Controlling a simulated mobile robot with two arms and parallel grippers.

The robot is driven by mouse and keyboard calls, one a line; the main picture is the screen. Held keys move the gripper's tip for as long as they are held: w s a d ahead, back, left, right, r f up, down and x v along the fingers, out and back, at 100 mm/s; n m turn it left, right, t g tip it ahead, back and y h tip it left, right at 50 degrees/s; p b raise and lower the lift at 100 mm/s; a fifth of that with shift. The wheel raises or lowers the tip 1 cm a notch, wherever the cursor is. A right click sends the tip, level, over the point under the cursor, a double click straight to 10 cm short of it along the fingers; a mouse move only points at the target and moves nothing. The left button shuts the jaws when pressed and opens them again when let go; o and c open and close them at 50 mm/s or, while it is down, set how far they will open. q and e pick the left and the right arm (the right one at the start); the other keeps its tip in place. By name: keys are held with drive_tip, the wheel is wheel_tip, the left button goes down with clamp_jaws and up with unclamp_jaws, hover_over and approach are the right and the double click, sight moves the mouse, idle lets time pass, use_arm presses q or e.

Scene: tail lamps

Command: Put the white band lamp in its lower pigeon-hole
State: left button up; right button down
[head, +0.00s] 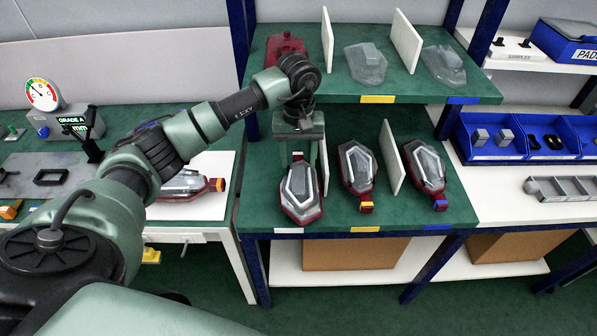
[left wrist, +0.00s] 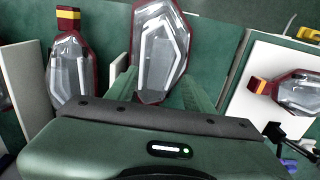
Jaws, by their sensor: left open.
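A clear-and-dark-red tail lamp (head: 300,197) lies in the left lower pigeon-hole, above the white label (head: 288,231) on the shelf edge. My left gripper (head: 299,158) is open over that lamp's far end. In the left wrist view the fingers (left wrist: 160,88) stand either side of the same lamp (left wrist: 160,45), with no grasp showing. My right gripper is not in view.
A yellow-banded lamp (head: 359,168) and a blue-banded lamp (head: 427,170) fill the other lower pigeon-holes, with a white divider (head: 391,158) between them. The upper shelf (head: 385,92) is close above. Another lamp (head: 190,186) lies on the left bench's white mat.

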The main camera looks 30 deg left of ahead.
use_arm(q)
wheel_tip(320, 180, up, 7)
drive_tip(key=b, duration=0.1)
drive_tip(key=shift+f, duration=0.1)
